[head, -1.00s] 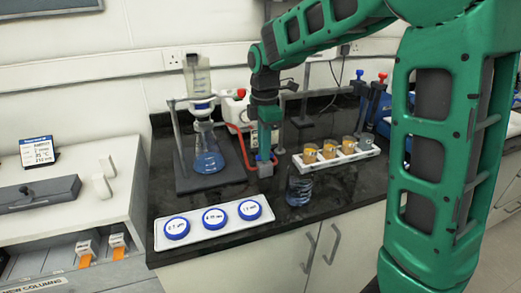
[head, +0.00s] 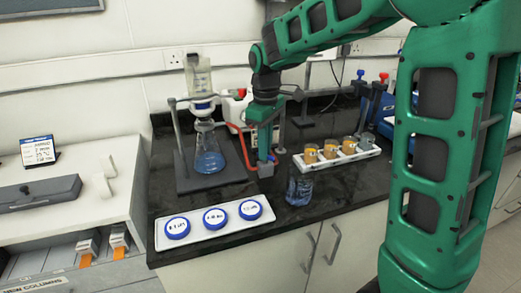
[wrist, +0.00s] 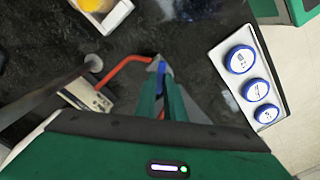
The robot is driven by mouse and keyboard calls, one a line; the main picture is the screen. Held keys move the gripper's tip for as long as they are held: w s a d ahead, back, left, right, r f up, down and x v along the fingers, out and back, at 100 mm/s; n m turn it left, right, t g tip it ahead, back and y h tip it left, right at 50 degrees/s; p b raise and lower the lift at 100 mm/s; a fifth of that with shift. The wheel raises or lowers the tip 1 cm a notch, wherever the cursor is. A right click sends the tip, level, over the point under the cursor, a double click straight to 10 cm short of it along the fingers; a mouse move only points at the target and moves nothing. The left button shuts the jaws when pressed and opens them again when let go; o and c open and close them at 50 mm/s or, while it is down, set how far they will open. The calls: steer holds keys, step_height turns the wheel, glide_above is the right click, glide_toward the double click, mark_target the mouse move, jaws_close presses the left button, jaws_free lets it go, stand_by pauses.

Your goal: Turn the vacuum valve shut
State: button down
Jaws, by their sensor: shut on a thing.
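The vacuum valve is a small grey block (head: 266,171) with a blue handle (head: 271,157), low on the black bench right of the flask. A red hose (head: 240,146) runs to it, and the hose also shows in the wrist view (wrist: 128,67). My gripper (head: 265,154) points down over the valve. In the wrist view its two green fingers (wrist: 162,82) are closed on the blue handle (wrist: 162,70). The fingers hide part of the handle, so its exact angle is unclear.
A flask with blue liquid (head: 208,160) stands on a clamp stand to the left. A rack of amber vials (head: 338,155) is to the right. A white tray with blue-rimmed discs (head: 190,240) lies at the front.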

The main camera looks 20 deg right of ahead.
steer(key=m, duration=0.4)
steer(key=shift+d+m, duration=0.3)
steer(key=shift+m, duration=1.8)
steer(key=shift+a, duration=0.1)
steer(key=c, duration=1.8)
jaws_free()
steer(key=shift+c, duration=0.2)
steer(key=shift+r, duration=0.1)
